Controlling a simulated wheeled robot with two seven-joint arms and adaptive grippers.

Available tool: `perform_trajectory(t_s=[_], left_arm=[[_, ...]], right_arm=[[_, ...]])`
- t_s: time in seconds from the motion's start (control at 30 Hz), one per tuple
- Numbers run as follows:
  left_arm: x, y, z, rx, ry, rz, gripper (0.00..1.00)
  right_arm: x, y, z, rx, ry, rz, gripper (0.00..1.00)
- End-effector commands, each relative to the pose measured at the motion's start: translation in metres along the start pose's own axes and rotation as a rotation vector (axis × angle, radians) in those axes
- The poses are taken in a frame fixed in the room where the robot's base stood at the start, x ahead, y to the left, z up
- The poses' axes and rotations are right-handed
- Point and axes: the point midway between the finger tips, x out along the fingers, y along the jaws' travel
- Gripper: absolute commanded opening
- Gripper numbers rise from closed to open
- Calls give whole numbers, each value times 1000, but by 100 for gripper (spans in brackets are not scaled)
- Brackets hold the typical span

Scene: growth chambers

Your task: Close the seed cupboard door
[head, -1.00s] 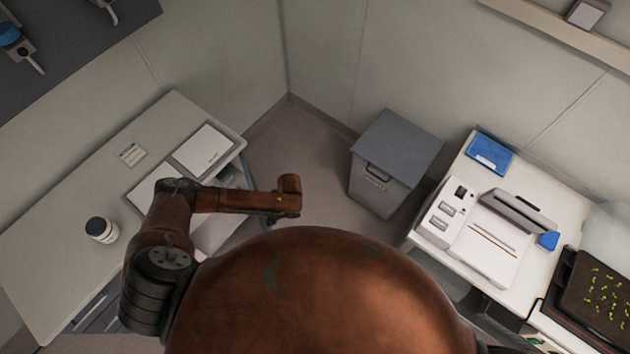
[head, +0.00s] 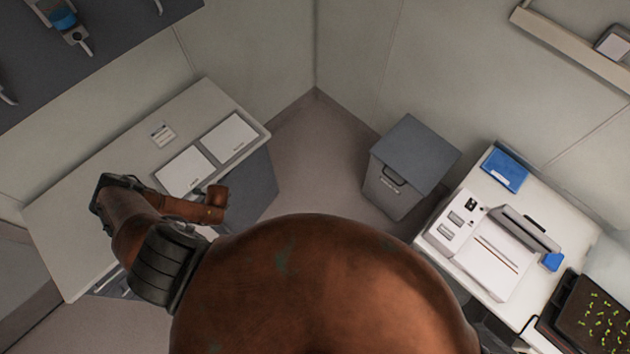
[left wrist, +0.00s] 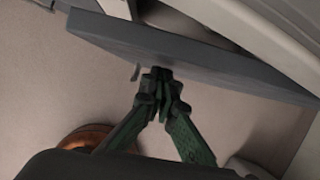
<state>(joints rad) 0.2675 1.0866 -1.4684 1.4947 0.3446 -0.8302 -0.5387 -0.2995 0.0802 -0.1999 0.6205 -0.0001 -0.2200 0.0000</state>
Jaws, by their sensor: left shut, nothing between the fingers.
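The seed cupboard door is a grey panel (head: 255,188) below the front edge of the left bench, near its right end. In the left wrist view the door (left wrist: 235,75) crosses the upper half at a slant, with a gap between it and the pale cabinet, so it stands partly open. A small handle (left wrist: 136,72) shows on its near face. My left gripper (left wrist: 160,76) is shut and empty, its fingertips at the door's near face beside the handle; I cannot tell whether they touch. In the head view that gripper is hidden. My right gripper is not in view.
The left bench (head: 95,205) holds two white sheets or panels (head: 228,137) and a small label card (head: 162,134). A grey lidded bin (head: 398,185) stands by the right wall. A right bench (head: 440,235) carries a device and a seedling tray (head: 598,318). Floor between is clear.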

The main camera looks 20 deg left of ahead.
Motion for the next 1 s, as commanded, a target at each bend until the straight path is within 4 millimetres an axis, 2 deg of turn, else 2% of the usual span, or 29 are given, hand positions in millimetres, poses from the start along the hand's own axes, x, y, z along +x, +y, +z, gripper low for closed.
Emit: perform_trajectory(t_s=[0.1, 0.33, 1.0], left_arm=[[8, 1, 18, 42, -2, -17, 0], [13, 0, 33, 88, 0, -36, 0], [14, 0, 35, 94, 1, -39, 0]], right_arm=[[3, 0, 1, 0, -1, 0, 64], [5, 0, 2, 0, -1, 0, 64], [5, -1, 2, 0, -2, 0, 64]])
